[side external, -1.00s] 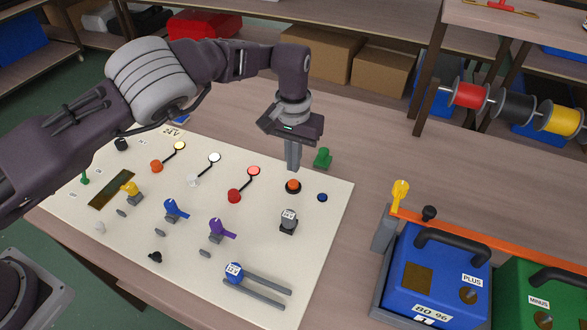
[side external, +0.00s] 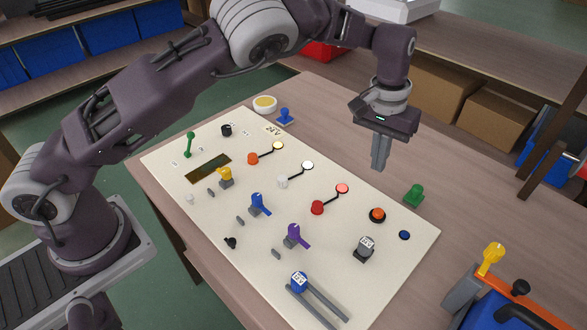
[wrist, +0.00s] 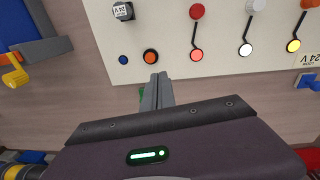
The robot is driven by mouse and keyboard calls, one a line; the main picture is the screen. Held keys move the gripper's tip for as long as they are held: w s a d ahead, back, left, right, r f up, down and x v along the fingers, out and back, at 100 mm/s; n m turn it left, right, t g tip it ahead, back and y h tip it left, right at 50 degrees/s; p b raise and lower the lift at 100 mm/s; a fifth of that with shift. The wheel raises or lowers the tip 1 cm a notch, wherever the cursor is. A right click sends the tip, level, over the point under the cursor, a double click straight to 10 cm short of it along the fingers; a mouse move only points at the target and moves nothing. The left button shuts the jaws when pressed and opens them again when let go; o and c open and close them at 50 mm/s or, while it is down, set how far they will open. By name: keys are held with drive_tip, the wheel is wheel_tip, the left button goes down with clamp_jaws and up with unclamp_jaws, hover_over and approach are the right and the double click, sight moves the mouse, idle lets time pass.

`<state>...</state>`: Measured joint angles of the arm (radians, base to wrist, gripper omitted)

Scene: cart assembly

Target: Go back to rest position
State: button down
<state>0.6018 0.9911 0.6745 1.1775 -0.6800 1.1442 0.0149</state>
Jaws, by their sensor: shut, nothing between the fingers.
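My gripper (side external: 379,168) is shut and empty, with its fingers pointing down. In the side external view it hangs in the air by the far edge of the white control panel (side external: 185,225), left of a green knob (side external: 414,195). In the wrist view the closed fingers (wrist: 157,92) show below the orange button (wrist: 151,57) and partly hide the green knob (wrist: 142,92). They appear apart from the panel.
The panel carries several levers and knobs, including a purple lever (side external: 295,235) and a blue lever (side external: 259,204). A blue battery box (side external: 500,312) stands at lower right. Cardboard boxes (side external: 450,90) are behind the table.

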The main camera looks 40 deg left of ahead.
drive_tip(key=s+a+r+n+t+h, duration=0.1)
drive_tip(key=s+a+r, duration=0.5)
drive_tip(key=s+r, duration=0.3)
drive_tip(key=s+a+r+t+h, duration=0.1)
drive_tip(key=s+a+r, duration=0.55)
drive_tip(key=r, duration=0.55)
drive_tip(key=s+a+f+m+t+y, duration=0.1)
drive_tip(key=s+a, duration=0.1)
drive_tip(key=s, duration=0.7)
drive_tip(key=s+a+f+m+t+y, duration=0.1)
drive_tip(key=s+a+f+t, duration=0.1)
drive_tip(key=s, duration=0.8)
drive_tip(key=shift+s+y, duration=0.25)
drive_tip(key=shift+y, duration=0.15)
